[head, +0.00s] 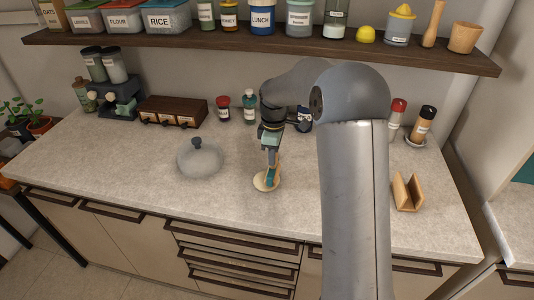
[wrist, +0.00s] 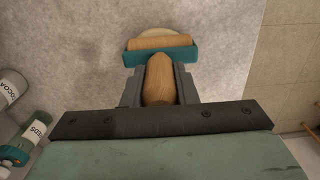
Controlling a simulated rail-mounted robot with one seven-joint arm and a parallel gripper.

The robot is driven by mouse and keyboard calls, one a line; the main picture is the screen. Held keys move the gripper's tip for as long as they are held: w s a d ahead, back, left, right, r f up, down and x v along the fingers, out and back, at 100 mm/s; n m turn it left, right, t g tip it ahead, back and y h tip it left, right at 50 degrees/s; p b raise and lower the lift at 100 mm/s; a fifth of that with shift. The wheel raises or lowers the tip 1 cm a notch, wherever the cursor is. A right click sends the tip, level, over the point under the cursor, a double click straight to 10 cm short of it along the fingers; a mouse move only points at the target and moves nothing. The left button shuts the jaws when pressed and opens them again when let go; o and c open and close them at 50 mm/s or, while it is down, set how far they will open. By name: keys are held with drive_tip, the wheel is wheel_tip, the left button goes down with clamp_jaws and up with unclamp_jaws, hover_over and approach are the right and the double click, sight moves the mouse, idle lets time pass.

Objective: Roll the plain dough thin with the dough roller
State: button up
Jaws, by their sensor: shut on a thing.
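The dough roller (wrist: 160,44) has a wooden cylinder in a teal frame and a wooden handle. My gripper (wrist: 160,78) is shut on that handle in the wrist view. The plain dough (wrist: 158,32) is a pale disc, partly hidden under the roller. In the head view the dough (head: 263,183) lies on the counter near its front middle. My gripper (head: 271,140) is above it there, with the roller (head: 273,173) pointing down over the dough. The roller appears to be on or just above the dough; I cannot tell whether they touch.
A glass lid (head: 200,161) with a dark knob lies left of the dough. A wooden holder (head: 407,192) stands at the right. Jars (head: 223,106), a dark wooden box (head: 173,111) and a grinder (head: 118,97) stand at the back. A loaded shelf (head: 270,52) hangs above. Counter around the dough is clear.

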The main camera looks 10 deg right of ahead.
drive_tip(key=shift+s+d+f, duration=0.1)
drive_tip(key=shift+s+d, duration=0.15)
drive_tip(key=shift+d, duration=0.2)
drive_tip(key=shift+w+r+p, duration=0.1)
drive_tip(key=shift+r+p, duration=2.55)
drive_tip(key=shift+r, duration=1.45)
drive_tip(key=shift+f, duration=0.1)
drive_tip(key=shift+f+b, duration=2.15)
drive_tip(key=shift+f, duration=1.1)
drive_tip(key=shift+f+b, duration=0.4)
drive_tip(key=shift+f, duration=0.25)
